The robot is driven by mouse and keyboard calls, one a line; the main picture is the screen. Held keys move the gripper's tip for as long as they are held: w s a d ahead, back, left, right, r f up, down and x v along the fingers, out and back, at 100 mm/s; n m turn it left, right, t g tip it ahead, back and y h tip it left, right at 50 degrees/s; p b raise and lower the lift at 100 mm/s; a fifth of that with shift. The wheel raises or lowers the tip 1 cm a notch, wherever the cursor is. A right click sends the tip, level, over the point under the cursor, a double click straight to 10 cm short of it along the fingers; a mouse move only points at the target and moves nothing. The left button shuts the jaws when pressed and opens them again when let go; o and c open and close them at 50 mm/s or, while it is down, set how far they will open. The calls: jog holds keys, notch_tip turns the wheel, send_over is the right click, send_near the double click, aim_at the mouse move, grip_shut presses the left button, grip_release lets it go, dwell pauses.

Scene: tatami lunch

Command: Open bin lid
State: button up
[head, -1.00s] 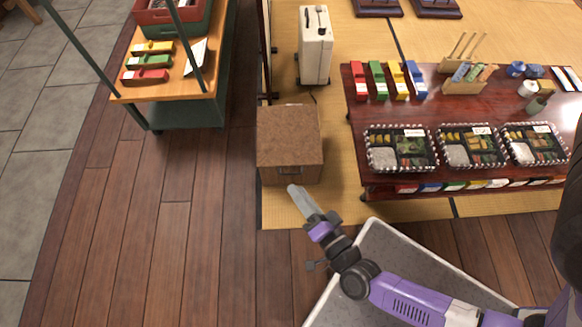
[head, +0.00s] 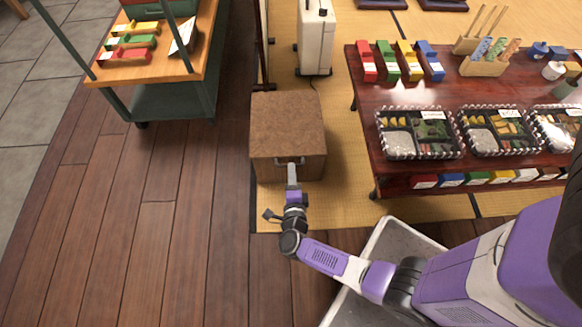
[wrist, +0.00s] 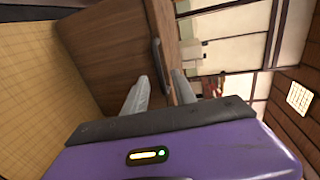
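The bin is a brown wooden box with a flat cork-coloured lid (head: 287,122), standing on the tatami edge left of the low table. The lid is down. A grey bar handle (head: 289,161) is on the bin's near side, by the lid's front edge; it also shows in the wrist view (wrist: 160,62). My gripper (head: 292,168) is right at the handle. In the wrist view its two fingers (wrist: 158,88) are apart, one on each side of the handle's lower end. I cannot tell whether they touch the handle.
The dark red low table (head: 388,166) with bento boxes stands close to the right of the bin. A white suitcase-like case (head: 315,38) stands behind it. A green-framed cart (head: 175,100) is at the left. Wooden floor (head: 180,230) is clear.

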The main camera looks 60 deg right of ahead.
jog(key=shift+b+x, duration=0.65)
jog(key=shift+x, duration=1.45)
jog(key=shift+c, duration=0.3)
grip_shut()
